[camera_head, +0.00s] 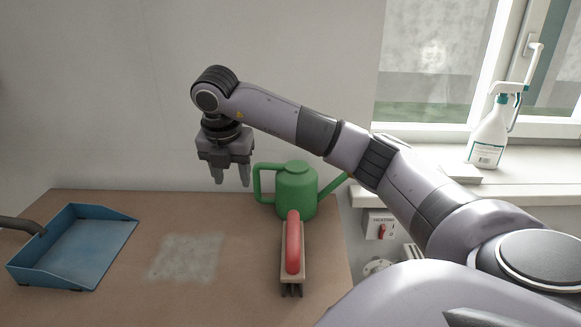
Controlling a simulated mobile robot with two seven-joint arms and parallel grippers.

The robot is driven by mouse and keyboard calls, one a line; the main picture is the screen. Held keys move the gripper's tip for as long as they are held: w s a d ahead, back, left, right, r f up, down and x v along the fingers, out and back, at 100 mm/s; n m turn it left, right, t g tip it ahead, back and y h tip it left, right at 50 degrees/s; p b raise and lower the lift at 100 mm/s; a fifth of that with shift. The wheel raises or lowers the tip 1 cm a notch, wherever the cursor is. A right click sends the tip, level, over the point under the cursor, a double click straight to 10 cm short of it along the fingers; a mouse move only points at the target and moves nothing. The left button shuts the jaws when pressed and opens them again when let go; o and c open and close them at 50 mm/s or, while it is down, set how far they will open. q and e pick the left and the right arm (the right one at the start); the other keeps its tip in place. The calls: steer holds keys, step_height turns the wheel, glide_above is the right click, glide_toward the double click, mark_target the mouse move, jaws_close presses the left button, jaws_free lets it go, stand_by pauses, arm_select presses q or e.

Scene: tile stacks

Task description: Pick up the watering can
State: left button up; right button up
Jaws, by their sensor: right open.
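A green watering can (297,192) stands upright at the back right of the brown table (215,215). Its handle loop (258,183) points left and its spout (333,185) points right, partly behind my arm. My right gripper (231,183) is open and empty, pointing down. It hangs just left of the handle in the picture, with its fingertips apart from the can as far as I can tell. My left gripper is not in view.
A brush with a red handle (293,245) lies in front of the can. A blue dustpan (85,247) lies at the left. A grey patch (185,257) marks the middle of the table. A spray bottle (489,135) stands on the windowsill (540,160).

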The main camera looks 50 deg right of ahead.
steer(key=m+h, duration=0.2)
glide_toward(255, 179)
steer(key=x, duration=0.5)
steer(key=shift+s+d+f, duration=0.15)
steer(key=shift+f, duration=0.25)
steer(key=shift+p+x, duration=0.75)
steer(key=shift+x, duration=2.15)
jaws_close()
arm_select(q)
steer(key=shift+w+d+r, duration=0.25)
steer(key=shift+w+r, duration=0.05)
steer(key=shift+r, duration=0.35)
